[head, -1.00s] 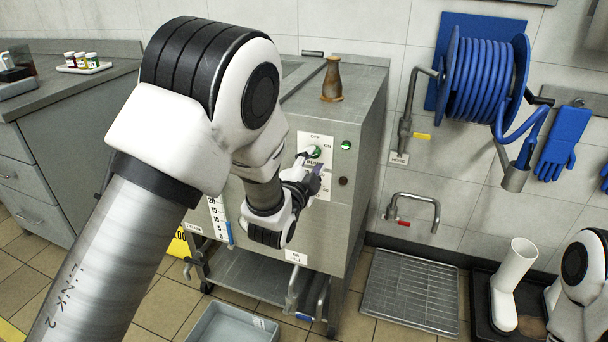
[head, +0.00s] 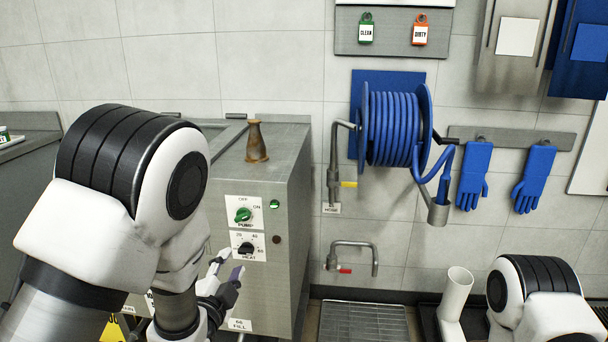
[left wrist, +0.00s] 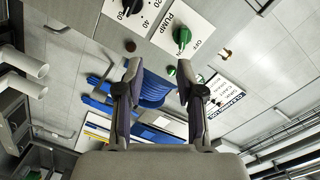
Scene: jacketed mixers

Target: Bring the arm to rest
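My left gripper (head: 230,265) is in front of the steel mixer's front panel, below the heat knob (head: 247,248). In the left wrist view its two fingers (left wrist: 159,76) stand apart with nothing between them. The green pump knob (head: 243,215) is above the gripper, clear of the fingers; it also shows in the left wrist view (left wrist: 181,38). A green lamp (head: 274,204) beside it looks lit. My left arm (head: 130,200) reaches in from the left. My right arm (head: 540,295) shows at the lower right, but its gripper is out of view.
The mixer (head: 285,180) carries a brown flask-shaped object (head: 256,143) on top. A blue hose reel (head: 393,128), a tap (head: 352,252) and blue gloves (head: 475,175) are on the wall. A floor grate (head: 362,323) lies right of the mixer.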

